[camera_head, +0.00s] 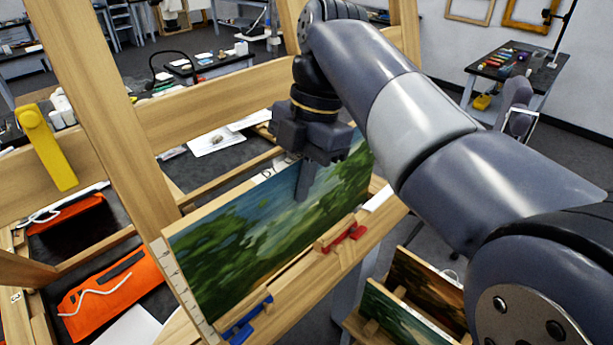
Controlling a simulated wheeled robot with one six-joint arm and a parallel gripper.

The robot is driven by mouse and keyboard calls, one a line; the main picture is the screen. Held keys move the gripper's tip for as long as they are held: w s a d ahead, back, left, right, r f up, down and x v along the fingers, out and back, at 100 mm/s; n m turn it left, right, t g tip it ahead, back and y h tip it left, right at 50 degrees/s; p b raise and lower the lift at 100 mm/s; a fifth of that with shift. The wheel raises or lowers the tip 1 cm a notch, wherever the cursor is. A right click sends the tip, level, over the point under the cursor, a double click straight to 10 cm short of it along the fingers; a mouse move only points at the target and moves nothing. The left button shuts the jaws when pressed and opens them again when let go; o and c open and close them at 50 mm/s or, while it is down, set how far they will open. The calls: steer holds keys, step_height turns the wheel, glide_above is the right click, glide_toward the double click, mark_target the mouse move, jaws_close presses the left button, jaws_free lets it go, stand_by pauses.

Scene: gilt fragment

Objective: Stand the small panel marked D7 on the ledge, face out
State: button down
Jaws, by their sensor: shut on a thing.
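A small panel (235,250) painted with a green and blue landscape is on the easel in the middle of the view, its painted face toward the camera. No D7 mark shows on it. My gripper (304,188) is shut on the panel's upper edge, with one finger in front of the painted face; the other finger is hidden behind. The wooden ledge (368,225) runs along the panel's lower edge. The panel leans back a little; whether it rests on the ledge I cannot tell.
A red clip (345,238) and a blue clip (248,322) sit along the ledge. Easel posts (120,130) stand at the left. Other painted panels (425,283) stand in a rack at lower right. Orange pouches (108,290) lie at lower left.

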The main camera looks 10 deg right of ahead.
step_height(320, 180, down, 6)
steer(key=w+a+b, duration=0.1)
steer(key=w+b, duration=0.1)
steer(key=shift+w+a+r+b, duration=0.15)
steer(key=shift+a+r+b, duration=0.15)
steer(key=shift+b, duration=0.1)
stand_by(0.4)
steer(key=c, duration=1.3)
jaws_free()
steer(key=shift+c, duration=0.2)
steer(key=shift+f, duration=0.1)
